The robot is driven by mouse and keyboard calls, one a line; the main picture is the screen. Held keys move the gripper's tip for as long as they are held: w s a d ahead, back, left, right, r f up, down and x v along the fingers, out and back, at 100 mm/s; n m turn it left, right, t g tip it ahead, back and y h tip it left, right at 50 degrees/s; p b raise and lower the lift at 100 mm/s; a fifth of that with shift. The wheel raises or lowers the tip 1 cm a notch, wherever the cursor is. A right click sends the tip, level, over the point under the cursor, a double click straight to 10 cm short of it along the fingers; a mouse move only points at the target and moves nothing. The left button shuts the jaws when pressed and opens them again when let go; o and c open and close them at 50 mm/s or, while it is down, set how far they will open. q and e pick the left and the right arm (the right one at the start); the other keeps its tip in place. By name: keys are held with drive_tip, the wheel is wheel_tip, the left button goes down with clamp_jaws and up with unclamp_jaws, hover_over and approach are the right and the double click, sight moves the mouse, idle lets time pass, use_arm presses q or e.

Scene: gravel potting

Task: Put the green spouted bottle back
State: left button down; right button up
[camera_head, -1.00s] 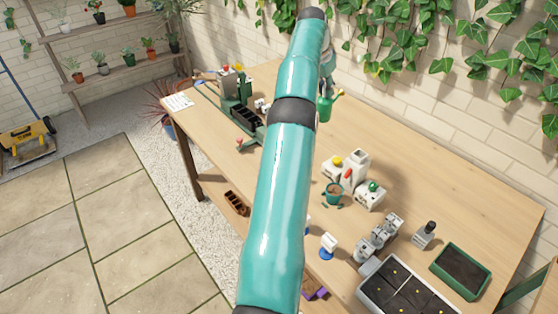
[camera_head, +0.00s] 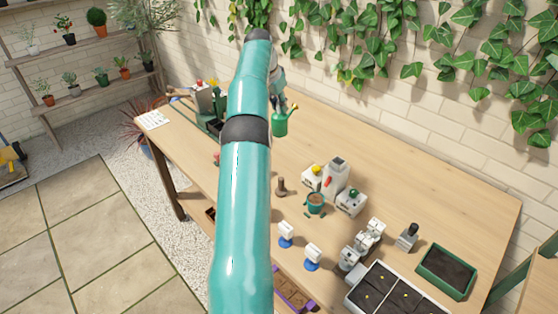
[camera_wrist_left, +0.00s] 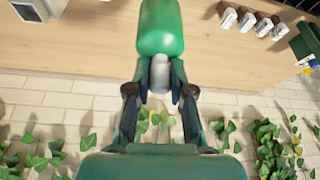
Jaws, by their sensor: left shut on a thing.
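The green spouted bottle (camera_head: 280,124) is near the back edge of the table, its thin spout pointing up to the right. My left gripper (camera_head: 283,103) is above it, at the end of my teal arm. In the left wrist view my left gripper (camera_wrist_left: 159,88) is shut on the grey neck of the bottle, whose green body (camera_wrist_left: 161,28) extends away from the fingers over the wood. I cannot tell whether the bottle touches the table. My right gripper is not in view.
Grey and white machines (camera_head: 337,176) and a teal pot (camera_head: 315,202) stand mid-table. A soil tray in a green frame (camera_head: 446,270) is at the right. Bare wood (camera_head: 400,165) lies behind them. A brick wall with ivy (camera_head: 440,90) borders the back.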

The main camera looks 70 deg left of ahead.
sight(279, 136)
use_arm(q)
wheel_tip(279, 136, down, 12)
drive_tip(key=shift+b, duration=0.7)
wheel_tip(279, 136, down, 5)
drive_tip(key=shift+w+r, duration=0.1)
drive_tip(key=shift+r, duration=0.05)
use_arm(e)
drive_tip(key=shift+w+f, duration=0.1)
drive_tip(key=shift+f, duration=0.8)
use_arm(q)
drive_tip(key=shift+f, duration=0.3)
drive_tip(key=c, duration=1)
unclamp_jaws()
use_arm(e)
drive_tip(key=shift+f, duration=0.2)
use_arm(q)
drive_tip(key=shift+r, duration=0.1)
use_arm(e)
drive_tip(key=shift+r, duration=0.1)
use_arm(q)
drive_tip(key=shift+r, duration=0.1)
